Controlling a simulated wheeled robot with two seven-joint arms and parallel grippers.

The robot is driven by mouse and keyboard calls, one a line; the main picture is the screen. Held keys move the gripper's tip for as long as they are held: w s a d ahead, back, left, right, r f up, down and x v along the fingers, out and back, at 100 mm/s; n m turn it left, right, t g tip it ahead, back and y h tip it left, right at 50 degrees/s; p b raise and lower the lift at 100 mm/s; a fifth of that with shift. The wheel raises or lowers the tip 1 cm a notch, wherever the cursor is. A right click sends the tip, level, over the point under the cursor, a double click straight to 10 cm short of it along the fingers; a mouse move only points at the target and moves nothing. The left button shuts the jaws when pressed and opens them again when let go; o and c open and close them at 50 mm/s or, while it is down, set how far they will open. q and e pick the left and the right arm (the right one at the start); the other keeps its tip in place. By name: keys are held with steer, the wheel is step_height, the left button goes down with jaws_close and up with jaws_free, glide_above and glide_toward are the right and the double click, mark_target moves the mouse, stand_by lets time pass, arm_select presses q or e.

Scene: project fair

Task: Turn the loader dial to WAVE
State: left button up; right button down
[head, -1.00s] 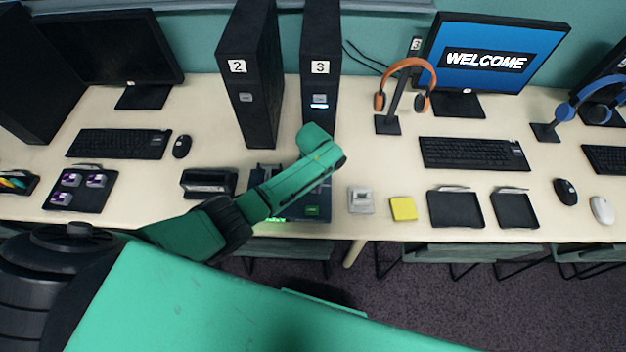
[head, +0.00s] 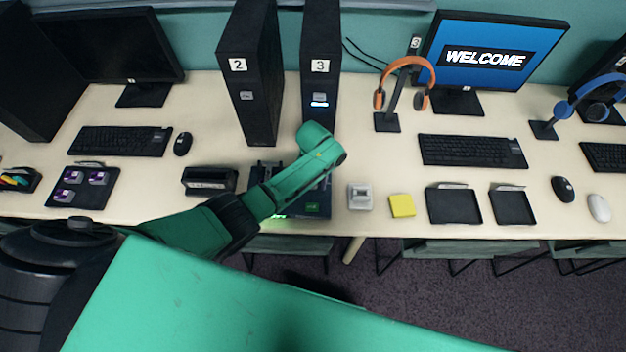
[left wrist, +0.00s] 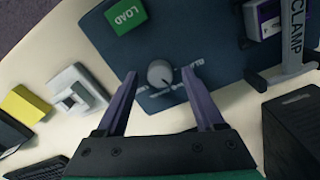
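The loader (head: 310,212) is a dark blue panel at the table's front edge, partly hidden under my left arm in the head view. In the left wrist view the loader panel (left wrist: 205,30) carries a round grey dial (left wrist: 160,73) with a pale pointer mark. White lettering surrounds the dial, too small and tilted to read surely. My left gripper (left wrist: 158,76) is open, with one finger on each side of the dial in that view. I cannot tell whether the fingers touch it. The head view hides these fingertips behind the arm. My right gripper is not in view.
A green LOAD button (left wrist: 127,16) and a CLAMP lever (left wrist: 292,45) are on the loader. A grey switch box (head: 360,196) and a yellow block (head: 402,206) lie to its right. Black towers 2 (head: 250,100) and 3 (head: 318,70) stand behind.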

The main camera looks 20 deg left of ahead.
arm_select(q)
steer(key=shift+s, duration=0.1)
step_height(320, 180, up, 14)
steer(key=shift+r, duration=0.25)
stand_by(0.6)
